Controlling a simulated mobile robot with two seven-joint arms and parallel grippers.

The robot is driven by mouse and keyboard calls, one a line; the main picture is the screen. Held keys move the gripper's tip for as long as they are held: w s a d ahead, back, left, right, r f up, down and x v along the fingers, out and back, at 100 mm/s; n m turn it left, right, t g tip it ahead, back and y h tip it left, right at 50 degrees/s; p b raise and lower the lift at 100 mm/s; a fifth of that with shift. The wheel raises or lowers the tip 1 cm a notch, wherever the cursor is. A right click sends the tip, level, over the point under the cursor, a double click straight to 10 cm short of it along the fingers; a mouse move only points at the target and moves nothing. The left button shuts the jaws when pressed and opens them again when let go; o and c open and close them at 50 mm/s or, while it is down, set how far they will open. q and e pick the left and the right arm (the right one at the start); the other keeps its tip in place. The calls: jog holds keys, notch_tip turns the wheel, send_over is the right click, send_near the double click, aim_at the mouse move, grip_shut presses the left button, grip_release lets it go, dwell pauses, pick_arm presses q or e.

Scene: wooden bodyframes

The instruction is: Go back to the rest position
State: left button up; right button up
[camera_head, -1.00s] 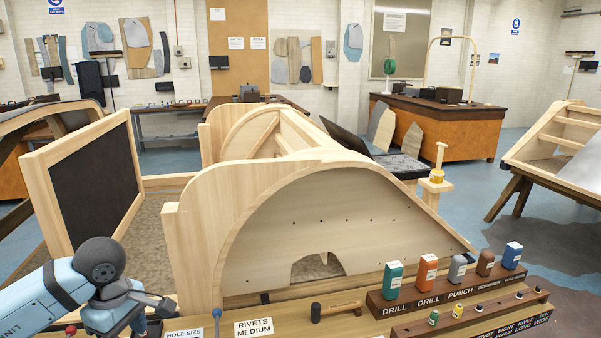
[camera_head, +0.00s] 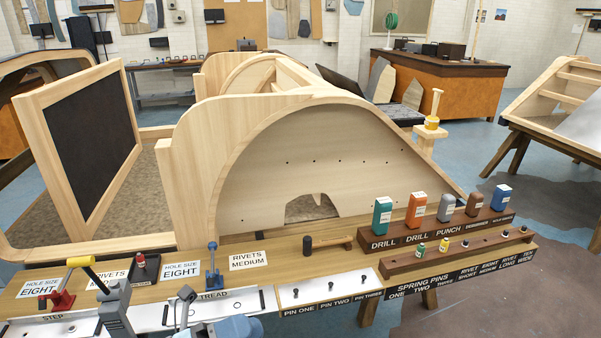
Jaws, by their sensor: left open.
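My left gripper (camera_head: 150,308) is at the bottom edge, low over the front of the bench (camera_head: 285,252). Its grey fingers are apart and nothing shows between them; part of it is cut off by the frame. The tool with a yellow handle and red base (camera_head: 62,290) stands to its left, and a blue lever tool (camera_head: 212,268) stands behind it to the right. My right gripper is not in view.
The wooden bodyframe (camera_head: 300,180) rises behind the bench. A mallet (camera_head: 325,243) lies on the bench. Boxes stand on the drill and punch rack (camera_head: 440,231) at right, with the spring pins rack (camera_head: 460,260) before it.

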pick_arm(q)
jog(key=s+a+f+n+t+y+b, duration=0.1)
jog(key=s+a+f+n+t+y, duration=0.15)
jog(key=f+n+y, duration=0.55)
jog(key=s+a+f+n+t+y+b, duration=0.1)
jog(key=s+a+f+n+y+b, duration=0.2)
jog(key=f+n, duration=0.95)
jog(key=s+a+f+n+t+y, duration=0.3)
jog(key=f+n+y, duration=0.35)
jog(key=n, duration=0.75)
notch_tip(320, 180, up, 16)
jog(key=s+a+g+p, duration=0.1)
jog(key=s+a+p, duration=0.1)
jog(key=p, duration=2.2)
jog(key=shift+a+p, duration=0.2)
jog(key=shift+p, duration=0.15)
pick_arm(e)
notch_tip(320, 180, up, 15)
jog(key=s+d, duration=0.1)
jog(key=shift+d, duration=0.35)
pick_arm(q)
jog(key=shift+g, duration=0.25)
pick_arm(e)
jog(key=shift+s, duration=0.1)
